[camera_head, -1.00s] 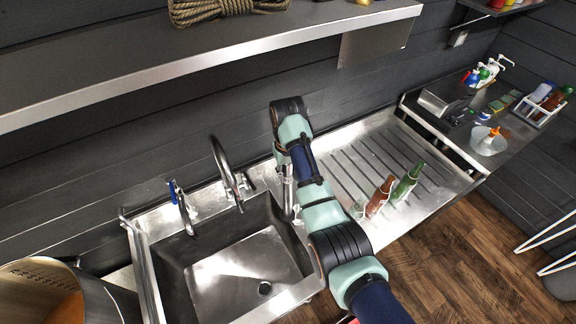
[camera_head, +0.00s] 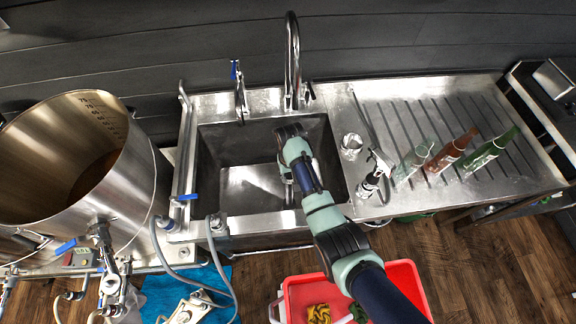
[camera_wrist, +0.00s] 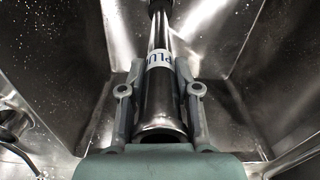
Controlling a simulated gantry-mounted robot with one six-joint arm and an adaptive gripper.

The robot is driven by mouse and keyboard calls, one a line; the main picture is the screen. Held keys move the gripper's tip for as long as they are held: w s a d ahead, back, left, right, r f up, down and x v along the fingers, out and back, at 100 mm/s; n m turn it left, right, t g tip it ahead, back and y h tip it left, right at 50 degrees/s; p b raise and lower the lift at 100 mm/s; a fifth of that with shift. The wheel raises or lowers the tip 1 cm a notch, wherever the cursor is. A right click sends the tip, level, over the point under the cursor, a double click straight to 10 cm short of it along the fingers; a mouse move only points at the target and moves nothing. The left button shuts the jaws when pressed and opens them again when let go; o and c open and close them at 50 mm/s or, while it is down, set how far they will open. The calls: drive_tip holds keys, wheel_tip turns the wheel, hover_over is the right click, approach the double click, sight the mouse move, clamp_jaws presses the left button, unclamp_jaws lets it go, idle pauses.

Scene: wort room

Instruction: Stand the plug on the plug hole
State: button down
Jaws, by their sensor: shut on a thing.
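The plug (camera_wrist: 159,100) is a shiny metal tube with a white "PLU…" label and a dark far end. In the wrist view, my gripper (camera_wrist: 157,72) is shut around it, one finger on each side. In the head view, my gripper (camera_head: 288,180) is low inside the steel sink (camera_head: 240,185), right of its middle. My arm covers most of the plug there. The plug hole is hidden in both current views, so I cannot tell whether the plug's end touches it.
A curved tap (camera_head: 292,60) rises behind the sink. The ribbed drainboard (camera_head: 400,115) at right holds a spray bottle (camera_head: 375,175), several bottles and a small metal cup (camera_head: 351,145). A large steel kettle (camera_head: 130,165) stands left. A red crate (camera_head: 405,280) lies below in front.

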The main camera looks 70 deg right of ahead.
sight(288, 189)
drive_tip(key=shift+w+a+f, duration=0.1)
drive_tip(key=shift+a+f, duration=0.25)
drive_tip(key=shift+f, duration=0.1)
wheel_tip(288, 189, down, 7)
drive_tip(key=b, duration=0.7)
drive_tip(key=shift+f, duration=0.1)
drive_tip(key=shift+f+b, duration=0.35)
drive_tip(key=shift+b, duration=0.05)
drive_tip(key=shift+f, duration=0.15)
drive_tip(key=shift+f+b, duration=0.5)
drive_tip(key=shift+f, duration=0.35)
idle(0.4)
